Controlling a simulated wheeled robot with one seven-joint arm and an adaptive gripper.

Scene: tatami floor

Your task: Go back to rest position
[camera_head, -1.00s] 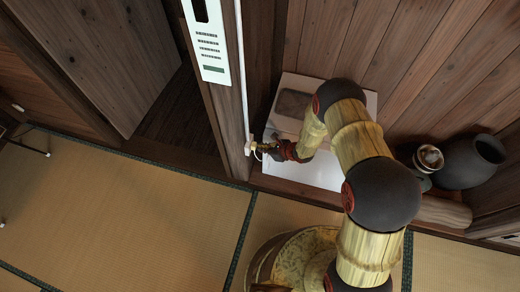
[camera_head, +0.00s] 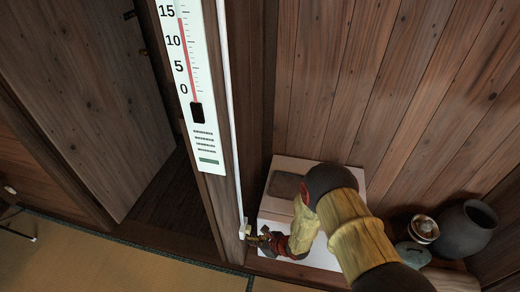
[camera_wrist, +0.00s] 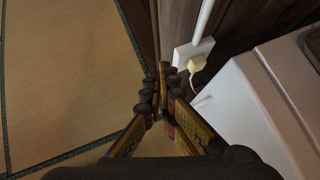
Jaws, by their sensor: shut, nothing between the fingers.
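My gripper (camera_head: 250,237) is at the end of my bent arm in the head view, low beside the wooden post. In the wrist view, its dark-tipped fingers (camera_wrist: 163,82) are together with nothing between them. They point toward the post's foot, close to a white outlet block (camera_wrist: 192,53) with a pale yellow plug (camera_wrist: 197,65) in it. I cannot tell whether the fingertips touch the post or the block.
A thermometer (camera_head: 194,90) hangs on the post. A white box (camera_head: 275,208) stands by the plank wall, under my arm. A dark pot (camera_head: 466,228) and a cup (camera_head: 423,228) stand at right. Open tatami (camera_wrist: 60,80) lies at left.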

